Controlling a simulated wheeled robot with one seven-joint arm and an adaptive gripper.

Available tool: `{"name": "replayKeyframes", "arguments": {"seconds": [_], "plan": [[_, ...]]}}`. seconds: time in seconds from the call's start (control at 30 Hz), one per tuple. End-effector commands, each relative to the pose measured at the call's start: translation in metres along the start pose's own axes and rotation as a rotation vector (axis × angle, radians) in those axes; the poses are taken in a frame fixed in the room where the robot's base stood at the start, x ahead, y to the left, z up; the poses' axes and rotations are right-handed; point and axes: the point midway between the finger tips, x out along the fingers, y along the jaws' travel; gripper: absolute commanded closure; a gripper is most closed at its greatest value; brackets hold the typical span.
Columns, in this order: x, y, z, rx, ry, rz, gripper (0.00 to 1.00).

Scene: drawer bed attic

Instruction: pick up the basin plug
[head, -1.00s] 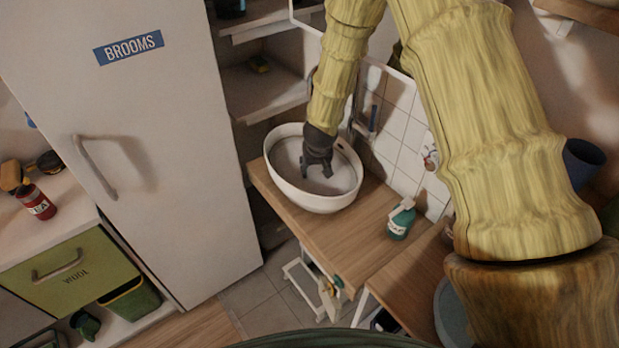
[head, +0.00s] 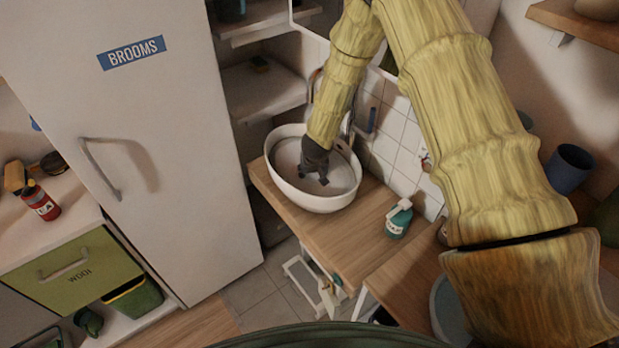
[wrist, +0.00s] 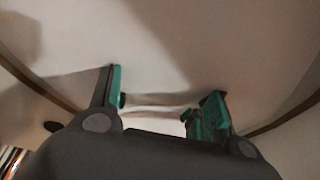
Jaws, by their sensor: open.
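The white oval basin (head: 310,203) stands on the wooden counter in the head view. My gripper (head: 316,180) points down inside the basin, near its middle. In the wrist view my gripper (wrist: 165,100) is open, its two teal-padded fingers apart above the basin's pale inner surface (wrist: 160,45). A pale, flat shape (wrist: 155,112) shows between the fingers; I cannot tell whether it is the basin plug or part of the basin. A small dark oval (wrist: 53,126) lies to the left; what it is cannot be told. No plug can be clearly made out in the head view.
A teal soap bottle (head: 398,219) stands on the counter (head: 335,238) right of the basin. A tap and the tiled wall (head: 385,150) are behind it. A tall white cupboard marked BROOMS (head: 180,130) stands to the left. A blue cup (head: 568,168) is at the right.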

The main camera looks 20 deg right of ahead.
Motion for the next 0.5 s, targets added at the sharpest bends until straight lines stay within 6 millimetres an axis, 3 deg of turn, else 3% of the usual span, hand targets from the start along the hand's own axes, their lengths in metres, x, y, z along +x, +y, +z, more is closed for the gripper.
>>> {"name": "replayKeyframes", "arguments": {"seconds": [0.2,0.5], "plan": [[0.0006,-0.0002,0.0003,0.000,0.000,0.000,0.52],[0.0005,-0.0003,0.0004,-0.001,-0.001,0.000,1.00]]}}
